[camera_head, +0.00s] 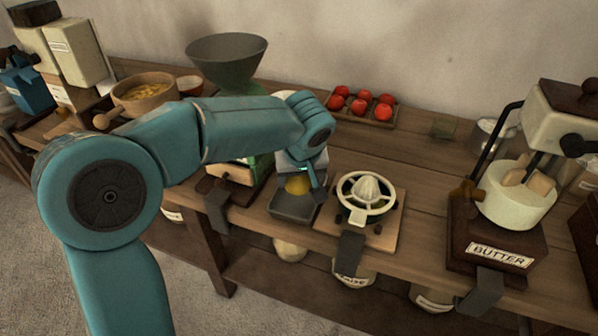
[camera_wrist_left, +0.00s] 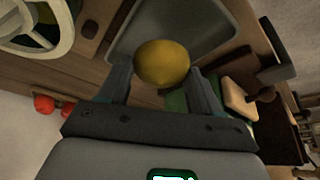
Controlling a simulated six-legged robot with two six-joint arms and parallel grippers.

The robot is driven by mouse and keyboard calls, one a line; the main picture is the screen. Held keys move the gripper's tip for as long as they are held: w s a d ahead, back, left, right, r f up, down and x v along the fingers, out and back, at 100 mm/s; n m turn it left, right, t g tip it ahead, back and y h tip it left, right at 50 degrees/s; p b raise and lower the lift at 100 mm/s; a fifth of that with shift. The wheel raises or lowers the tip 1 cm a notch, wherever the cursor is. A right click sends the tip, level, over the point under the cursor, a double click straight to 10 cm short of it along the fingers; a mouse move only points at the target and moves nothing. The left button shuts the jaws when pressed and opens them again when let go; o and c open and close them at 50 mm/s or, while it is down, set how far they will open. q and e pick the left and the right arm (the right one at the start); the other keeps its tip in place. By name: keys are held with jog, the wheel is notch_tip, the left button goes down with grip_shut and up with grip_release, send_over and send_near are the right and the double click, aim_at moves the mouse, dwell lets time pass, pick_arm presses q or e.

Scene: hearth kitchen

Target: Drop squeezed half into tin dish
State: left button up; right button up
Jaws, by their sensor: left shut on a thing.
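A yellow lemon half (camera_head: 298,185) is between the fingers of my left gripper (camera_head: 301,182); the wrist view shows its rounded yellow side (camera_wrist_left: 162,63) and the left gripper's two fingers (camera_wrist_left: 160,82) on either side of it. The grey tin dish (camera_head: 295,209) stands near the table's front edge, and the lemon half overlaps it in the head view. The dish also fills the top middle of the left wrist view (camera_wrist_left: 225,22), behind the lemon. I cannot tell the exact gap between lemon and dish. My right gripper is not in view.
A white citrus squeezer (camera_head: 366,194) stands on a wooden board right of the dish. A butter churn (camera_head: 515,195) is farther right. A tray of red fruit (camera_head: 362,106) lies behind. A dark funnel-topped grinder (camera_head: 227,58) and a wooden bowl (camera_head: 146,91) stand at left.

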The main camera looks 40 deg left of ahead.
pick_arm(q)
jog(key=shift+w+f+b, duration=0.1)
jog(key=shift+f+b, duration=0.2)
jog(key=shift+f, duration=0.35)
jog(key=shift+r, duration=0.1)
jog(key=o, duration=1.3)
jog(key=shift+c, duration=0.2)
jog(key=shift+r, duration=0.1)
notch_tip(320, 180, up, 9)
jog(key=p, duration=0.7)
